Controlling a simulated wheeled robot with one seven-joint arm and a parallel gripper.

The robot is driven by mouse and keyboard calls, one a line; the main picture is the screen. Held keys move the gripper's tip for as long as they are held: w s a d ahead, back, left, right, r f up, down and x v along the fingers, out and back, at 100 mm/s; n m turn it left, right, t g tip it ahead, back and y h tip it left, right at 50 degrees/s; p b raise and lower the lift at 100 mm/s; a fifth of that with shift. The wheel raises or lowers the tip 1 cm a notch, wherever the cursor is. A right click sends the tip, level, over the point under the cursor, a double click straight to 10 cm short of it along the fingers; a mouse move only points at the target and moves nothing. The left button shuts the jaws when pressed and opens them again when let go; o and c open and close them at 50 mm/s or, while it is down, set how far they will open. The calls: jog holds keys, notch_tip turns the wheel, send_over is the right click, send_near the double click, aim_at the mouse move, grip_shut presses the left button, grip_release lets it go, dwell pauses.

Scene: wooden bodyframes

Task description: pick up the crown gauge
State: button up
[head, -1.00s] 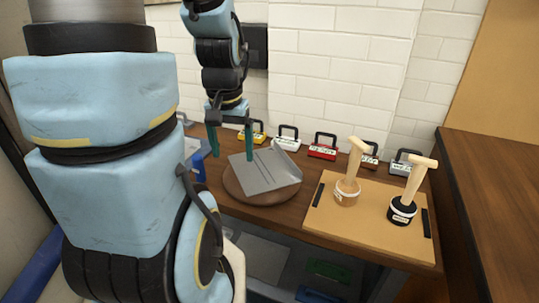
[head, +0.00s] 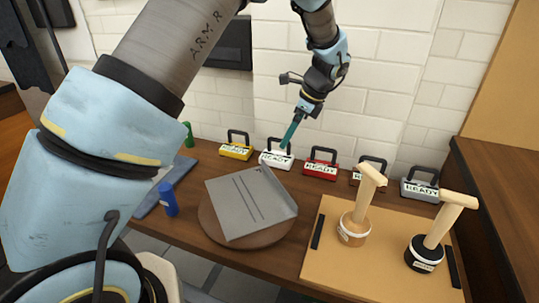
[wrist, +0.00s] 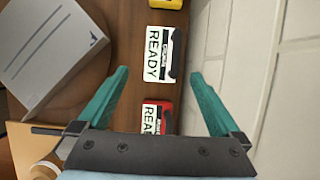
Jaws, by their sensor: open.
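The white READY case (head: 277,159) stands in a row at the back of the wooden table, by the wall. In the wrist view it (wrist: 158,52) has a black handle and a small second label that seems to read crown, too small to be sure. My gripper (head: 287,142) points down over the back of the table, its teal fingers overlapping the white case in the head view. In the wrist view my gripper (wrist: 160,75) is open and empty, fingers wide apart. The white case lies just beyond the fingertips, near the midline. I cannot tell the height gap.
A yellow case (head: 236,152) is left of it; red (head: 319,171), brown (head: 357,180) and grey (head: 420,191) cases are right. A grey sheet-metal piece (head: 250,205) rests on a round wooden board (head: 270,238). Two wooden-handled tools stand on a tan board (head: 340,265). The wall is close behind.

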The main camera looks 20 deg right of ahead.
aim_at(277, 156)
jog(key=shift+p+x, duration=1.45)
jog(key=shift+x, duration=3)
